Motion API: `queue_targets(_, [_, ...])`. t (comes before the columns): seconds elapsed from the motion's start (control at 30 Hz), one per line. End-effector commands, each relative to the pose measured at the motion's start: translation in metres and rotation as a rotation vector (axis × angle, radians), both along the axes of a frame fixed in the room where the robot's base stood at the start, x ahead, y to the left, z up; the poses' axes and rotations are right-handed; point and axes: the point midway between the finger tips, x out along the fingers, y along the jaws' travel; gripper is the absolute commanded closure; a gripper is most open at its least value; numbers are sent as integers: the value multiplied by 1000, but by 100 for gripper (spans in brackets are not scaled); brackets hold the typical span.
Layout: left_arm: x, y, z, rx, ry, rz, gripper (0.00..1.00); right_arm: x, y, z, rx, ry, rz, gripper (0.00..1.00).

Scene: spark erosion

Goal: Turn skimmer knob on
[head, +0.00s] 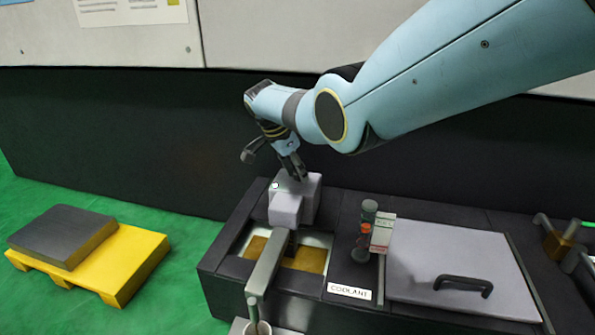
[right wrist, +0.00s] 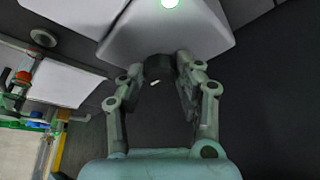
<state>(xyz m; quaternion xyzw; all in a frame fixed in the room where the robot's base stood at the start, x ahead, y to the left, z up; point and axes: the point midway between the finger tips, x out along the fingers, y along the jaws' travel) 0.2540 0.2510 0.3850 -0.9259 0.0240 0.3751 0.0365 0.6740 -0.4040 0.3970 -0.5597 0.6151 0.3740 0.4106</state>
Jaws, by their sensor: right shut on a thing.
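The skimmer is a pale grey housing (head: 300,196) on the dark coolant tank, with an arm (head: 265,268) running forward over the tank opening. The black skimmer knob (right wrist: 158,67) shows in the right wrist view, on the housing's near face, with a short white mark on it. My right gripper (head: 290,172) comes down behind the housing in the head view. In the right wrist view my right gripper (right wrist: 163,75) has its fingers on either side of the knob, shut on it. The knob is hidden in the head view. My left gripper is out of view.
A grey lid (head: 460,262) with a black handle covers the tank's right part, beside a red-and-green fitting (head: 363,240). A yellow pallet (head: 125,268) carrying a dark slab stands on the green floor at left.

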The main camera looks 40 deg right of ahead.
Motion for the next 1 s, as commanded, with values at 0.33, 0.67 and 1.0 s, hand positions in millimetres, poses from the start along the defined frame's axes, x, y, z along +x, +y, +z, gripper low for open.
queue_targets(0.33, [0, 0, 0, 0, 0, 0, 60, 0, 0, 0, 0, -1, -1, 59])
queue_targets(0.67, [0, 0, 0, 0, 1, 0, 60, 0, 0, 0, 0, -1, 0, 43])
queue_targets(1.0, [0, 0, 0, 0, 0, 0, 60, 2, 12, 28, 1, -5, 1, 43])
